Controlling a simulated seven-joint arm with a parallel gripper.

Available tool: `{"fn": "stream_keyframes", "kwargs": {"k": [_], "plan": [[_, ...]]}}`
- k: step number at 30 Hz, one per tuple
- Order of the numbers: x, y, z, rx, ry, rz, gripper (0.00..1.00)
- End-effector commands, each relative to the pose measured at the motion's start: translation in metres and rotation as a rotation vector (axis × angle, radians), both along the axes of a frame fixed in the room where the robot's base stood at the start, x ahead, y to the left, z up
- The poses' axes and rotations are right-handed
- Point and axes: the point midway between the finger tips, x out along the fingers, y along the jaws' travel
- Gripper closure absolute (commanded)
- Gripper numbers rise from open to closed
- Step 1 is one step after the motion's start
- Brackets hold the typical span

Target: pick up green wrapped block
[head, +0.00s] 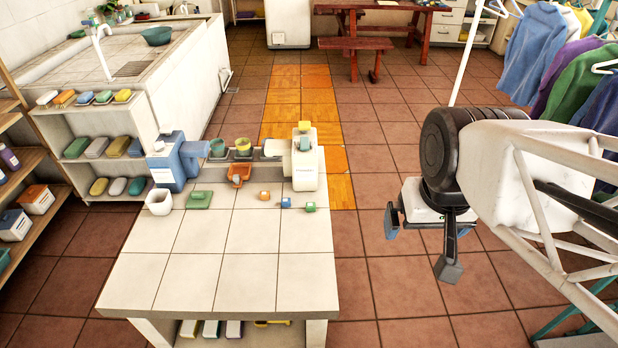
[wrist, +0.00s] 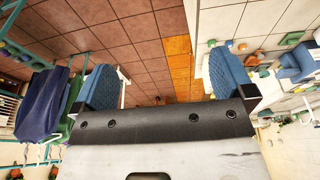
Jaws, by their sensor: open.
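A small green block (head: 310,206), apparently the wrapped one, lies on the white tiled table (head: 220,270), near its right edge and in front of a white dispenser-like object. Its wrapping is too small to make out. A flat green piece (head: 199,200) lies further left on the same table. My gripper (head: 420,244) is open and empty, in the air to the right of the table and well apart from the block. In the wrist view its two blue-padded fingers (wrist: 165,80) stand wide apart with nothing between them. I cannot single out the block there.
A small blue block (head: 286,202) and an orange one (head: 264,195) lie left of the green block. The white dispenser (head: 304,165), a blue one (head: 172,162) and a white cup (head: 159,201) stand along the table's back. The table's front half is clear.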

Motion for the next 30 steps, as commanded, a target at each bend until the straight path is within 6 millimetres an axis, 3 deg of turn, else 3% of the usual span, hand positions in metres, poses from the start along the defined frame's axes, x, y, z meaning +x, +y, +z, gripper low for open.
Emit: {"fn": "stream_keyframes", "kwargs": {"k": [6, 15, 25, 30], "plan": [[0.0, 0.0, 0.0, 0.0, 0.0, 0.0, 0.02], [0.0, 0.0, 0.0, 0.0, 0.0, 0.0, 0.44], [0.003, -0.001, 0.0, -0.005, -0.005, 0.001, 0.44], [0.02, -0.007, -0.001, -0.038, -0.035, 0.007, 0.44]]}}
